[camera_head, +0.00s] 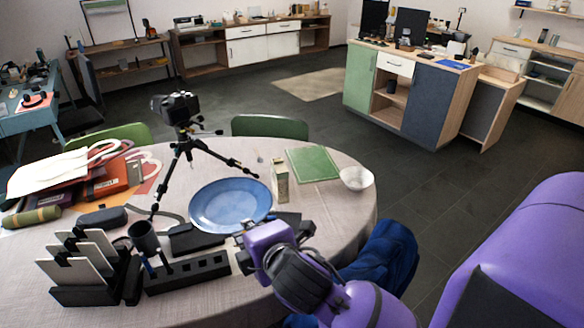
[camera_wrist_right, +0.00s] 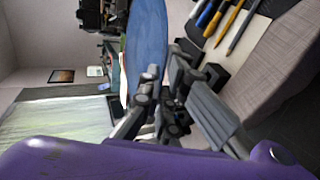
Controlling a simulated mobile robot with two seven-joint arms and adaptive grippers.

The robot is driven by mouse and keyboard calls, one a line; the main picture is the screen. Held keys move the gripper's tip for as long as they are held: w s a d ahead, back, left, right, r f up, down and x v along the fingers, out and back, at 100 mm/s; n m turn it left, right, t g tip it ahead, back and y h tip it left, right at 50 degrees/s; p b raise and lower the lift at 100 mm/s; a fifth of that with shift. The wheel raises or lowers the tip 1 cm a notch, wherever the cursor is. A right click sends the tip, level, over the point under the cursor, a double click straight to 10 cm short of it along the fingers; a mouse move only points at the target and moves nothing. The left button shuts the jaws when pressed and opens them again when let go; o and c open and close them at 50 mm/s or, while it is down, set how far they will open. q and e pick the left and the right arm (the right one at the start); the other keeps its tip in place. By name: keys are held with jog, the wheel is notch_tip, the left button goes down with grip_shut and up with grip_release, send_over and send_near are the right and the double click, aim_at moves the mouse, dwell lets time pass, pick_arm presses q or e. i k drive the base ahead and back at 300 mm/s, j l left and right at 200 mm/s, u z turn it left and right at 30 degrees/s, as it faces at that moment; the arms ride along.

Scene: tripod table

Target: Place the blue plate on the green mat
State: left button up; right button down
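The blue plate (camera_head: 230,204) lies on the round table, right of the tripod's front leg. It also shows as a tilted blue surface in the right wrist view (camera_wrist_right: 147,42). The green mat (camera_head: 314,163) lies flat and bare toward the table's back right. My right gripper (camera_head: 287,222) is by the plate's lower right rim. In the right wrist view its dark fingers (camera_wrist_right: 165,72) show a gap, with the plate's near edge around it. I cannot tell whether they touch the plate. My left gripper is not in view.
A camera tripod (camera_head: 187,145) stands behind the plate. A black organizer (camera_head: 187,273) and pen cup (camera_head: 144,238) are at the front left.

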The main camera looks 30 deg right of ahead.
aim_at(311, 162)
jog(key=l+u, duration=0.35)
jog(key=k+l+u, duration=0.2)
jog(key=l+u, duration=0.15)
jog(key=k+l+u, duration=0.15)
jog(key=l+u, duration=0.2)
jog(key=k+l+u, duration=0.2)
jog(key=l+u, duration=0.25)
jog(key=k+l+u, duration=0.2)
jog(key=u, duration=0.3)
jog(key=k+l+u, duration=0.25)
jog(key=u, duration=0.2)
jog(key=k+u, duration=0.45)
jog(key=k+l+u, duration=0.15)
jog(key=k+u, duration=0.55)
jog(key=k+l+u, duration=0.1)
jog(key=k+u, duration=0.15)
jog(key=k, duration=0.6)
jog(key=k+l+z, duration=0.4)
jog(key=k+l, duration=0.15)
jog(key=k+l+z, duration=0.4)
jog(key=k+l, duration=0.2)
jog(key=l, duration=0.15)
